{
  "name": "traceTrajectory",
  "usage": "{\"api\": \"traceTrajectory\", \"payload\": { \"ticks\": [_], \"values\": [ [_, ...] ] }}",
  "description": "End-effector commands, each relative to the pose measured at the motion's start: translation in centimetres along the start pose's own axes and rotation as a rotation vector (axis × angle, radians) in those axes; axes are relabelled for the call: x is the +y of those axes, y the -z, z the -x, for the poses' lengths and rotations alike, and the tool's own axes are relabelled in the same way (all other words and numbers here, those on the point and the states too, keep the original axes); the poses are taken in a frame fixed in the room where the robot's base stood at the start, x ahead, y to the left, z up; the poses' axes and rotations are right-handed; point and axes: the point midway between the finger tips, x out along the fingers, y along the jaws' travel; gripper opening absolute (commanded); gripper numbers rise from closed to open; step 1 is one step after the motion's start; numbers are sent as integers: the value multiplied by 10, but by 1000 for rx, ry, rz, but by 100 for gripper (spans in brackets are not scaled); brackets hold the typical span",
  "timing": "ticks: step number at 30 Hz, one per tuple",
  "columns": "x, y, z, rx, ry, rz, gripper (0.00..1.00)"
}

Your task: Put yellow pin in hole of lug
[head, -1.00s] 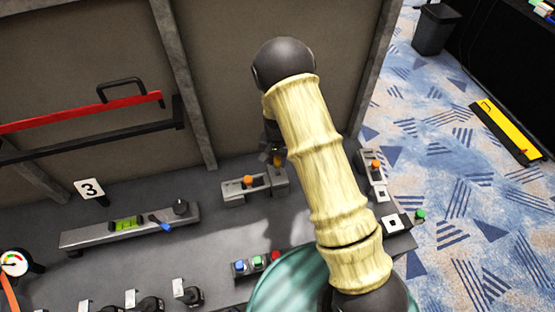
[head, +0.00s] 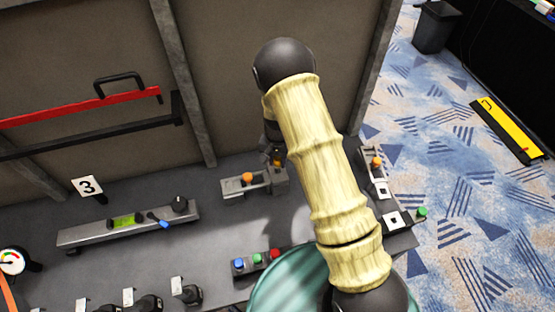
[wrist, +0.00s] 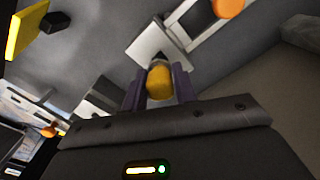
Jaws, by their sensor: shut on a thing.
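My gripper (head: 273,158) is shut on the yellow pin (wrist: 158,82), whose rounded yellow head shows between the two fingers in the wrist view. In the head view a small bit of the pin (head: 278,162) shows just below the fingers, partly hidden by my arm. The grey lug (head: 280,181) stands directly under it at the right end of a slide with an orange knob (head: 248,179). In the wrist view a pale block (wrist: 160,42), apparently the lug, lies just beyond the pin. The hole is hidden, so I cannot tell how far the pin sits in it.
A second slide with an orange knob (head: 376,162) stands to the right. Blue, green and red buttons (head: 257,259) and a teal round surface (head: 285,285) lie nearer. A rail with a green level (head: 126,221) is at left. A brown panel (head: 265,90) rises behind.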

Motion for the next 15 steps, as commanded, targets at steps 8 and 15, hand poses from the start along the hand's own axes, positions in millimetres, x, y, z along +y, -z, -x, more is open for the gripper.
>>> {"api": "traceTrajectory", "payload": {
  "ticks": [8,15],
  "values": [
    [0,0,-8,0,0,0,4],
    [0,0,-13,0,0,0,4]
  ]
}}
